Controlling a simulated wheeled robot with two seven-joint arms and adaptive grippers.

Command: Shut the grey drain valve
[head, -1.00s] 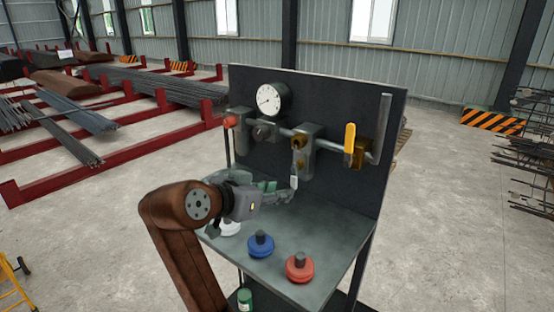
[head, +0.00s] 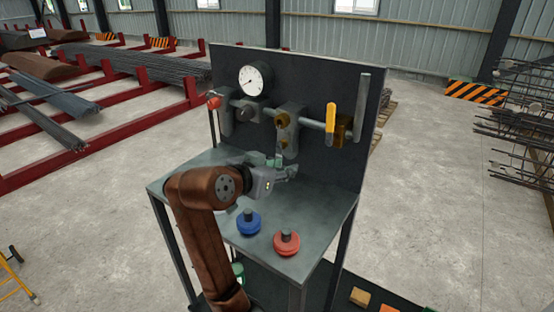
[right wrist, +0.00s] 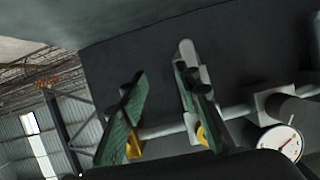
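The drain valve is on the grey fitting block (head: 287,132) at the middle of the panel's pipe, with brass parts on it. Its grey part (right wrist: 187,50) shows in the right wrist view, partly hidden behind one finger. My right gripper (head: 284,170) is just below and in front of this block, above the bench. In the right wrist view its green-padded fingers (right wrist: 160,72) are apart with nothing between them. The grey part is behind the right-hand finger; I cannot tell whether they touch. The valve's exact lever position is unclear. My left gripper is not in view.
A yellow lever (head: 331,118) stands upright right of the block. A white gauge (head: 253,80) and a red knob (head: 213,102) are to the left. Blue (head: 249,222) and red (head: 287,242) knobbed discs stand on the bench (head: 325,215). The bench's right side is clear.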

